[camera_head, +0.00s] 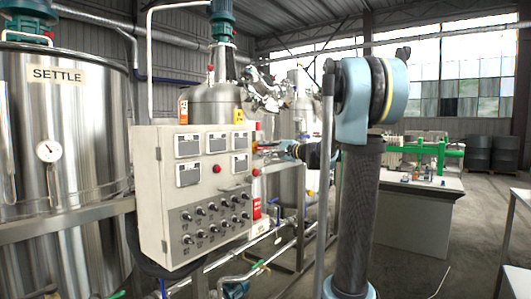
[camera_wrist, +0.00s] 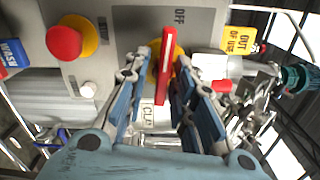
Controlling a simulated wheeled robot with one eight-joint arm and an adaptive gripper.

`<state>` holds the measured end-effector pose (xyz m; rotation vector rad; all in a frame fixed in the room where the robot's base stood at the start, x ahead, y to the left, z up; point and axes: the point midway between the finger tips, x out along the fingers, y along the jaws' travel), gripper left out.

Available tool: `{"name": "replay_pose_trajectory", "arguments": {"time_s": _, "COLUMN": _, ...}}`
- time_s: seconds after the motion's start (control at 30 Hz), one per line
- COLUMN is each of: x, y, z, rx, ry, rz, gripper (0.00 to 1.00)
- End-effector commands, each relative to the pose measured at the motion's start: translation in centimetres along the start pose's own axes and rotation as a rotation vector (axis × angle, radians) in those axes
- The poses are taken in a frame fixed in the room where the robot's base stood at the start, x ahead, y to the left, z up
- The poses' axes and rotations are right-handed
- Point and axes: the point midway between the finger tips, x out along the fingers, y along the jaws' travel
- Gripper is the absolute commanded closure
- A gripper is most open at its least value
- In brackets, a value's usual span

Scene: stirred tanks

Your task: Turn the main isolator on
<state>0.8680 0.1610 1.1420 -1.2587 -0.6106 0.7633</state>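The main isolator's red handle (camera_wrist: 167,66) sits on a yellow round plate (camera_wrist: 155,72) on a grey panel face in the wrist view. The handle's long side runs up and down in the picture, and an OFF label (camera_wrist: 180,17) lies just above and right of it. My gripper (camera_wrist: 163,62) is open, with one blue-padded finger on each side of the handle and visible gaps between. In the head view my gripper (camera_head: 285,148) is beside the right side of the control cabinet (camera_head: 150,195); the isolator is not clear there.
A red mushroom button on yellow (camera_wrist: 73,38) and a small white knob (camera_wrist: 87,89) are left of the handle in the wrist view. A yellow OUT OF USE tag (camera_wrist: 239,40) and steel fittings are to the right. Steel tanks (camera_head: 65,130) stand behind the cabinet.

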Motion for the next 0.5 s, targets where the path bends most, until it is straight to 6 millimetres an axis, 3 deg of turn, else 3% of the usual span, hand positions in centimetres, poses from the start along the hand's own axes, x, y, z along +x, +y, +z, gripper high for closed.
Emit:
{"name": "replay_pose_trajectory", "arguments": {"time_s": 0.33, "x": -0.1, "y": -0.1, "z": 0.0, "rx": 0.001, "ry": 0.001, "rz": -0.002, "gripper": 0.69}}
{"name": "replay_pose_trajectory", "arguments": {"time_s": 0.5, "x": -1.3, "y": -0.1, "z": -0.1, "rx": 0.002, "ry": 0.002, "rz": -0.003, "gripper": 0.69}}
